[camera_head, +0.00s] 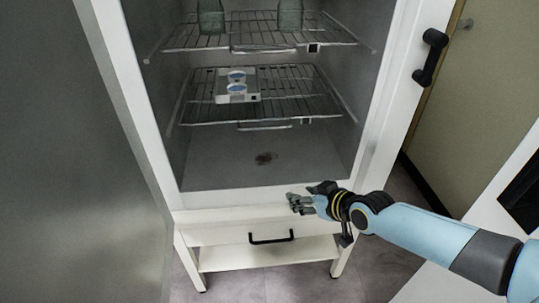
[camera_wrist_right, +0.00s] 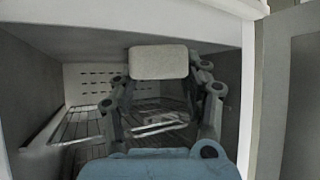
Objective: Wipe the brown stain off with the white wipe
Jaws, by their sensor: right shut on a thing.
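The brown stain (camera_head: 265,158) is a small dark patch on the floor of the open cabinet, below the lower rack. My right gripper (camera_head: 302,203) is in front of the cabinet's lower front edge, to the right of the stain and nearer than it. In the right wrist view, the white wipe (camera_wrist_right: 158,62) is a pale rounded block between the fingertips, and the gripper is shut on it. In the head view I cannot make the wipe out against the white frame. My left gripper is out of view.
Two wire racks (camera_head: 290,95) cross the cabinet above the stain. A white holder (camera_head: 237,86) with round blue-white pieces stands on the lower rack, and two bottles (camera_head: 290,16) on the upper. The open door (camera_head: 75,150) fills the left. A black-handled drawer (camera_head: 272,237) lies below.

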